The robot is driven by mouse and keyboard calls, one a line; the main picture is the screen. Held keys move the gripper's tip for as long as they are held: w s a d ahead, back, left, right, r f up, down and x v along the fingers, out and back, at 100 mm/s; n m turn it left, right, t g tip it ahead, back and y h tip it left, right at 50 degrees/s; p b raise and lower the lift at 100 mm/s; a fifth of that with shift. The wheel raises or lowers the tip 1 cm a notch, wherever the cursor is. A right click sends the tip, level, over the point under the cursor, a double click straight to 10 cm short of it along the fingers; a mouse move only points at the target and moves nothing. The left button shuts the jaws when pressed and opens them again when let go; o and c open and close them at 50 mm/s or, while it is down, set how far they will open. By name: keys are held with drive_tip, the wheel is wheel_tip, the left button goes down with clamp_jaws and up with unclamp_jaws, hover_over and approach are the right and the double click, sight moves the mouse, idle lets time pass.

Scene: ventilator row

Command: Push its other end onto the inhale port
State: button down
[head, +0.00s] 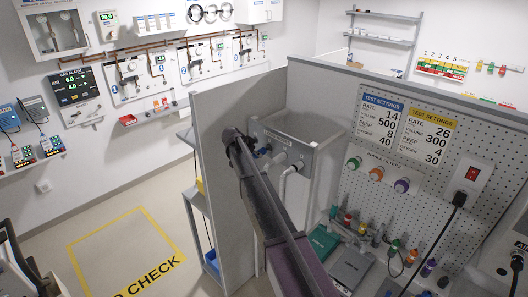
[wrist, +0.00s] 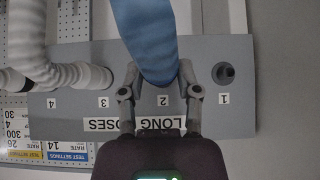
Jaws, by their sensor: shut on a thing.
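In the wrist view a blue corrugated hose (wrist: 147,38) runs down from the top edge to place 2 of a grey rack board (wrist: 225,108) labelled "LONG HOSES". My gripper (wrist: 160,92) is shut around the hose's lower end, with one finger on each side. The board's print is upside down in this view. Whether the hose end touches a peg there is hidden. The hose's other end is out of view. I cannot make out an inhale port in either view. In the head view my arm hides much of the rack area.
A white hose (wrist: 60,75) hangs at the board's left; a bare dark peg (wrist: 223,72) stands at place 1. A grey partition (head: 222,170) stands beside my arm. A pegboard (head: 425,170) with test-settings cards is at right.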

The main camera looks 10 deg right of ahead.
drive_tip(key=shift+s+a, duration=0.15)
drive_tip(key=shift+a, duration=0.05)
drive_tip(key=shift+s+a, duration=0.4)
drive_tip(key=shift+a, duration=0.2)
drive_tip(key=shift+s+a, duration=0.1)
drive_tip(key=shift+f, duration=0.1)
